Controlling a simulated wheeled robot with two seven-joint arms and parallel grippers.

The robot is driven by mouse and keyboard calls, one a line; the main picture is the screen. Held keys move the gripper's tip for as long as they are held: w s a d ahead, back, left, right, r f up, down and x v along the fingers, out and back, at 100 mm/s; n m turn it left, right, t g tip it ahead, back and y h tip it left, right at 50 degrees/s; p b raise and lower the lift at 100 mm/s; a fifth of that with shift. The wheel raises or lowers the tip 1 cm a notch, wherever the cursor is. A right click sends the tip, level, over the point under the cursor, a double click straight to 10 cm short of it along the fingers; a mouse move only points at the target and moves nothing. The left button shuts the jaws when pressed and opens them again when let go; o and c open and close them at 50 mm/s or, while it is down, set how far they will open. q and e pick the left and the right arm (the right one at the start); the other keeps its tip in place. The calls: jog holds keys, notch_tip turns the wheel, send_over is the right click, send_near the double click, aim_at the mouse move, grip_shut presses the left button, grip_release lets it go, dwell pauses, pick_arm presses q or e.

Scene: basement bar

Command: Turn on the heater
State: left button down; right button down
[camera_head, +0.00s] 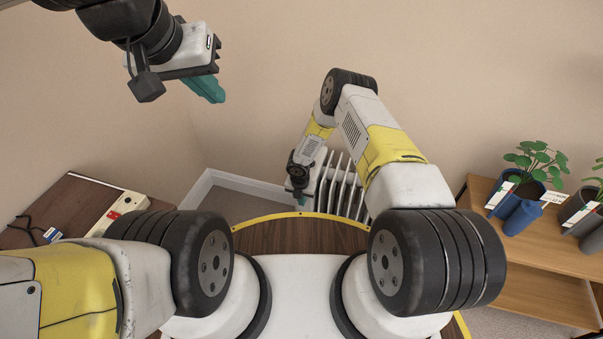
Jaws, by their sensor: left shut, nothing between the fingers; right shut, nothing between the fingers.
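The heater is a white ribbed radiator (345,186) on the floor against the wall, beyond my base. My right arm covers part of it, and its switch or knob cannot be made out. My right gripper (300,198) points down beside the heater's left end; it is small and partly hidden by its own wrist. I cannot tell whether it touches the heater. My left gripper (211,91) is raised high at the upper left, far from the heater, with its teal fingers together and empty.
A wooden table (85,195) at the left holds a cream device (121,207) with a red part and a dark cable. Floor shows by the left wall corner.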

dwell(0.3)
jog(key=shift+w+d+f, duration=0.1)
jog(key=shift+w+f, duration=0.2)
jog(key=shift+r, duration=0.15)
